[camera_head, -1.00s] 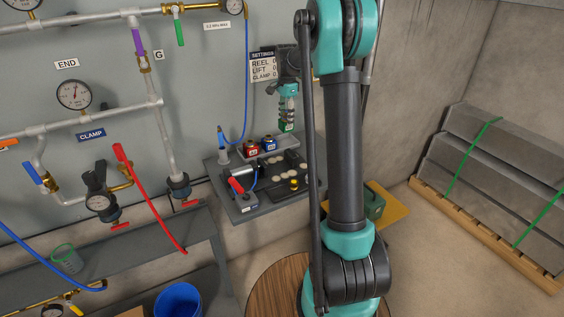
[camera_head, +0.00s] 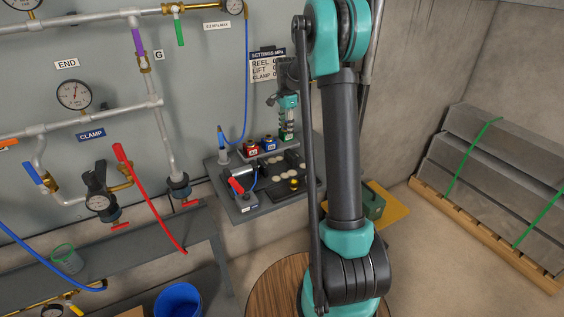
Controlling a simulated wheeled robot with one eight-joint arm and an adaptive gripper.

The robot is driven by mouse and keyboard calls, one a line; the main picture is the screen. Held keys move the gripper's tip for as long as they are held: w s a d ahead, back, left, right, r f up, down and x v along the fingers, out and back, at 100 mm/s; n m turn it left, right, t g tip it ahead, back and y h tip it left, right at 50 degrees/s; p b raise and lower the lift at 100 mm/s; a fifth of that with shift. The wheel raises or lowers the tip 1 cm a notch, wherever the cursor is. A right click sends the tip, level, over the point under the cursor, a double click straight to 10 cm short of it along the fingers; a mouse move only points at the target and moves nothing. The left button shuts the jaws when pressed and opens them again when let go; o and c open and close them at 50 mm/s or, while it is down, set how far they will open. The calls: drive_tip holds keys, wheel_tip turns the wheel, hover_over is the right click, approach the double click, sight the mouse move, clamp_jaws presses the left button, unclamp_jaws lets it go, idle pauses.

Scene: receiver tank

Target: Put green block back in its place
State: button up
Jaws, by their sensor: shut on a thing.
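The green block (camera_head: 287,137) is small in the head view, at the lower end of my gripper (camera_head: 288,129). My gripper points down and is shut on the block, over the right end of a grey rack (camera_head: 274,150). A red block (camera_head: 253,149) and a blue block (camera_head: 269,143) stand in the rack to its left. The fingers partly hide the green block. I cannot tell whether its underside touches the rack.
The shelf (camera_head: 243,209) below the rack holds a dark panel with pale discs (camera_head: 273,172) and a red-handled tool (camera_head: 236,185). A blue hose (camera_head: 247,80) hangs left of my gripper. A settings sign (camera_head: 262,68) is behind the arm.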

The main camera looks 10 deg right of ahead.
drive_tip(key=shift+f, duration=1.1)
drive_tip(key=o, duration=1.5)
drive_tip(key=shift+r, duration=5)
drive_tip(key=shift+s, duration=0.1)
